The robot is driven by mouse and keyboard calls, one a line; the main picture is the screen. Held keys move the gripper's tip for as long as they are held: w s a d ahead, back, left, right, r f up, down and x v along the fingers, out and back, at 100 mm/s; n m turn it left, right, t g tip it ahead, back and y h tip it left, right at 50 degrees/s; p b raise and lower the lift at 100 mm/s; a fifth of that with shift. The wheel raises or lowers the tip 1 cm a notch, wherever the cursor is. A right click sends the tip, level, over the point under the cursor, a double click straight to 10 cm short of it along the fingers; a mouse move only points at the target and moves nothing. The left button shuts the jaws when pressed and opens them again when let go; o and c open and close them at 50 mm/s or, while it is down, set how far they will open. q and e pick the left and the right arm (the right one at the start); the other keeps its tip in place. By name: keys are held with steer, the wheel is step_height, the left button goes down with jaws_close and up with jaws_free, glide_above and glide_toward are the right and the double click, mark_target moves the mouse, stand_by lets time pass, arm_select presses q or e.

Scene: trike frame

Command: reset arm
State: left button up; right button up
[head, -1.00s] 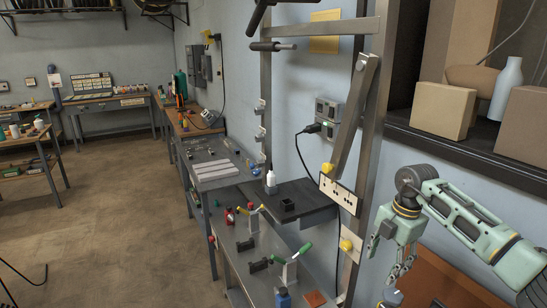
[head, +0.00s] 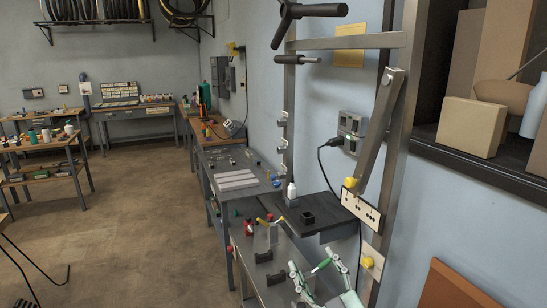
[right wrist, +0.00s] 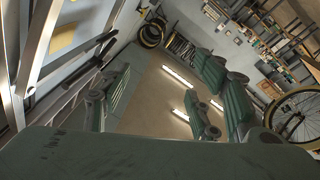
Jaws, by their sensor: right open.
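My right gripper (head: 319,276) is low in the head view, in front of the steel bench by the right wall. Its pale green fingers are spread apart. In the right wrist view its fingers (right wrist: 165,100) are also apart, with nothing held between them; ceiling lights show behind. A green-handled clamp (head: 321,265) on the bench appears between or just behind the fingers; I cannot tell whether they touch it. My left gripper is not in view.
A metal upright frame (head: 392,150) rises beside the bench. A dark shelf (head: 330,212) holds a small white bottle (head: 291,190) and a black block (head: 308,217). A recessed shelf with boxes (head: 470,127) is at right.

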steer(key=s+d+f+m+g+h, duration=0.45)
steer(key=s+f, duration=0.25)
steer(key=f, duration=0.2)
steer(key=s+d+f+m+g+h, duration=0.3)
steer(key=s+d+f, duration=0.3)
steer(key=f, duration=0.2)
steer(key=s+f+g+y, duration=0.1)
steer(key=s+f+g, duration=0.3)
steer(key=s, duration=0.6)
steer(key=s+f+g+y, duration=0.1)
steer(key=s+f+g, duration=0.3)
steer(key=s, duration=0.6)
step_height(320, 180, down, 25)
steer(key=s+g, duration=0.1)
steer(key=s+d+f+g, duration=0.1)
steer(key=s+d+f, duration=0.2)
steer(key=s+f, duration=1.4)
steer(key=shift+n+h, duration=0.35)
steer(key=shift+s+d+f+g, duration=0.1)
steer(key=shift+s+d+g, duration=0.15)
steer(key=shift+s, duration=0.2)
steer(key=shift+c, duration=0.2)
